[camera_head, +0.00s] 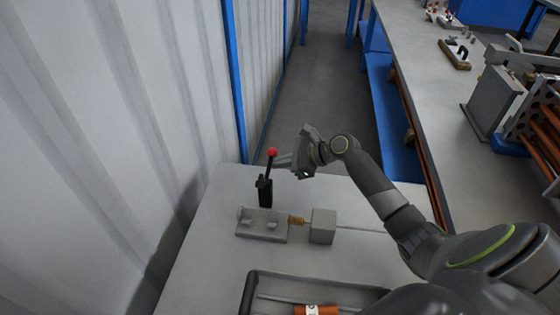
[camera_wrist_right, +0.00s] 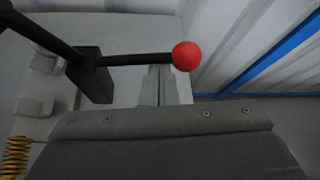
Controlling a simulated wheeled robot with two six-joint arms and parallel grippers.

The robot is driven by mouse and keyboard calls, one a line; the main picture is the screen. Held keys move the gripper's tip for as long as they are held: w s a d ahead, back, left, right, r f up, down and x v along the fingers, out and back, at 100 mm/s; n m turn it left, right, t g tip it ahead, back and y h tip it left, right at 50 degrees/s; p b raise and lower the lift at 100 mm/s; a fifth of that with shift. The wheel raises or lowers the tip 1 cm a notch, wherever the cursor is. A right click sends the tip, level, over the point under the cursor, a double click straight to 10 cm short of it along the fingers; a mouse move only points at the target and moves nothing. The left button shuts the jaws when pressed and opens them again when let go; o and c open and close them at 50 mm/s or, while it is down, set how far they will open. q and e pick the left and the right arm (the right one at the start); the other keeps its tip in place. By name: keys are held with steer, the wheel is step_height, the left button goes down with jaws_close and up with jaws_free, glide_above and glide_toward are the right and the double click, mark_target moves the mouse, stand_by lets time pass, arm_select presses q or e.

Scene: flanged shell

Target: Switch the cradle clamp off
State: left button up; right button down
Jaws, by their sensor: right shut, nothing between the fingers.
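The cradle clamp is a black toggle clamp (camera_head: 264,190) at the back of the grey cradle (camera_head: 262,232). Its lever stands nearly upright, leaning slightly right, with a red ball knob (camera_head: 272,152) on top. In the right wrist view the black lever (camera_wrist_right: 135,59) runs across the picture to the red knob (camera_wrist_right: 186,55). My right gripper (camera_head: 280,161) is shut and empty, its fingertips close beside the lever just below the knob. The closed fingers (camera_wrist_right: 160,86) show beside the lever; I cannot tell whether they touch it. My left gripper is out of view.
A brass-coloured spring (camera_head: 296,220) and a grey block (camera_head: 322,226) with a thin rod are right of the cradle. A dark tray (camera_head: 250,292) with an orange part (camera_head: 316,310) is in front. A corrugated wall stands left. The table behind the block is clear.

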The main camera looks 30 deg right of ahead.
steer(key=shift+r, duration=0.15)
steer(key=s+a+r+n+t+h+p, duration=0.2)
steer(key=s+r+n+t+p, duration=0.1)
steer(key=r+n+t, duration=0.3)
steer(key=shift+s+a+n+t+p, duration=0.35)
steer(key=shift+n+p, duration=0.3)
steer(key=shift+n, duration=0.25)
steer(key=shift+s+a+r, duration=0.1)
stand_by(0.5)
stand_by(0.3)
